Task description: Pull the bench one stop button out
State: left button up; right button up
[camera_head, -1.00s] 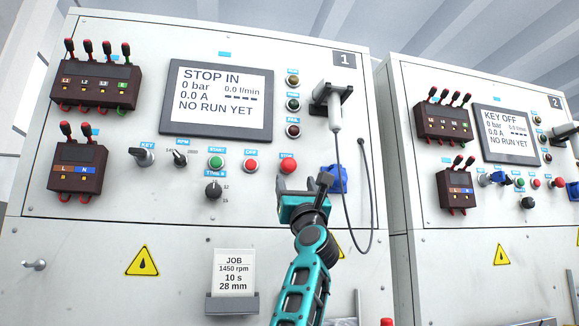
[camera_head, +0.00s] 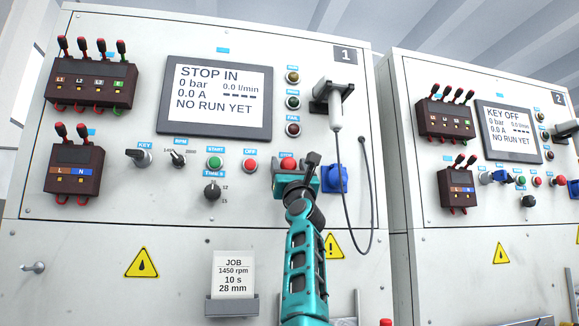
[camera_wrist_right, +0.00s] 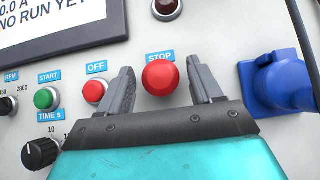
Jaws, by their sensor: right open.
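The bench one stop button is a round red mushroom knob. It shows in the right wrist view (camera_wrist_right: 160,77) under a blue STOP label, and in the head view (camera_head: 287,164) just above my gripper, partly covered. My right gripper (camera_head: 297,174) is at the panel of bench one. Its fingers (camera_wrist_right: 160,88) are open, one on each side of the red knob, with gaps between them and the knob. The bench one screen (camera_head: 219,97) reads STOP IN and NO RUN YET. My left gripper is not in view.
The OFF button (camera_wrist_right: 94,91) is close beside the left finger, with the green START button (camera_wrist_right: 46,98) further left. A blue socket (camera_wrist_right: 278,83) sticks out right of the gripper. A cable (camera_head: 371,200) hangs to the right. Bench two (camera_head: 480,90) stands further right.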

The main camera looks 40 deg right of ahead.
grip_shut()
dwell(0.5)
